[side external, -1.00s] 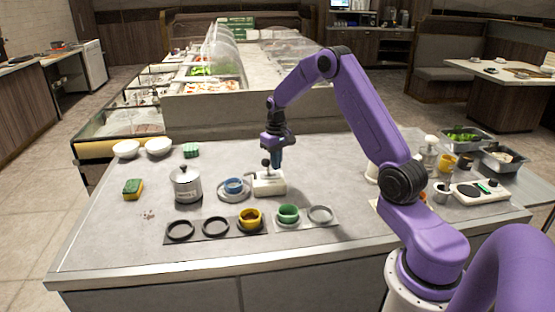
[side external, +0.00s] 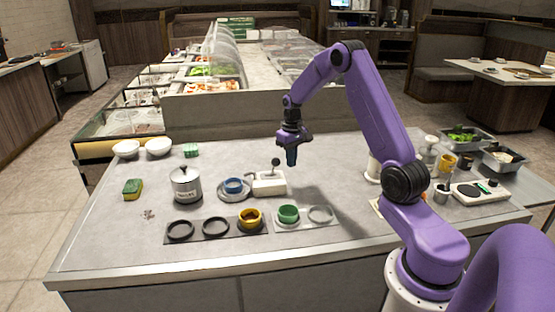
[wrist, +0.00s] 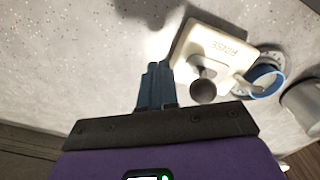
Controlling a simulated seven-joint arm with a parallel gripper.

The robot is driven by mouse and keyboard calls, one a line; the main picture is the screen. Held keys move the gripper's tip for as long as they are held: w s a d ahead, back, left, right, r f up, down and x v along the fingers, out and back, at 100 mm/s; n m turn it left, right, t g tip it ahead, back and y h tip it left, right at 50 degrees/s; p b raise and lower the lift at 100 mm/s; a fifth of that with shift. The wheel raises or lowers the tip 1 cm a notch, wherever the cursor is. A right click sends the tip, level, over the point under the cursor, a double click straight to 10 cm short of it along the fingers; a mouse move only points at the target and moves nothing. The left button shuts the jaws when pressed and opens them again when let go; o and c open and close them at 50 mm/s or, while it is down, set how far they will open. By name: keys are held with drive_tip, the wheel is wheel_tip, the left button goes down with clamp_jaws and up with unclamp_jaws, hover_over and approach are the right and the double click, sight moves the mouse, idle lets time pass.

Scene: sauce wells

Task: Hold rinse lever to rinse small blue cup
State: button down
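The small blue cup (side external: 233,185) sits on a round metal rinser dish (side external: 222,196). It also shows at the right of the wrist view (wrist: 264,77). The white rinse base (side external: 268,184), marked RINSE in the wrist view (wrist: 222,50), stands just right of the cup. Its lever with a dark ball knob (side external: 276,161) stands up from the base; the knob is large in the wrist view (wrist: 203,90). My gripper (side external: 291,160) is above and right of the knob, apart from it. Its blue fingers (wrist: 157,80) are together and hold nothing visible.
A lidded metal canister (side external: 186,186) stands left of the cup. In front, a dark holder (side external: 198,229) has a yellow cup (side external: 250,218), and a light holder has a green cup (side external: 288,213). A sponge (side external: 132,189) lies left.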

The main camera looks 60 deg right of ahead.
wheel_tip(320, 180, up, 8)
drive_tip(key=shift+f, duration=0.2)
idle(0.5)
drive_tip(key=shift+a, duration=0.1)
drive_tip(key=s+a+r+n, duration=0.2)
drive_tip(key=s+a+n, duration=0.25)
drive_tip(key=a, duration=0.75)
drive_tip(key=s+a+r+n, duration=0.25)
drive_tip(key=s+a, duration=0.25)
drive_tip(key=a, duration=0.8)
drive_tip(key=s+a+n, duration=0.2)
drive_tip(key=s+n, duration=0.2)
drive_tip(key=s, duration=0.7)
drive_tip(key=s+a+f+n, duration=0.1)
drive_tip(key=s+a+n, duration=0.2)
drive_tip(key=s, duration=0.8)
drive_tip(key=shift+s+a+f+n, duration=0.15)
drive_tip(key=shift+s+f+n, duration=0.15)
drive_tip(key=shift+n, duration=0.5)
drive_tip(key=shift+w, duration=0.1)
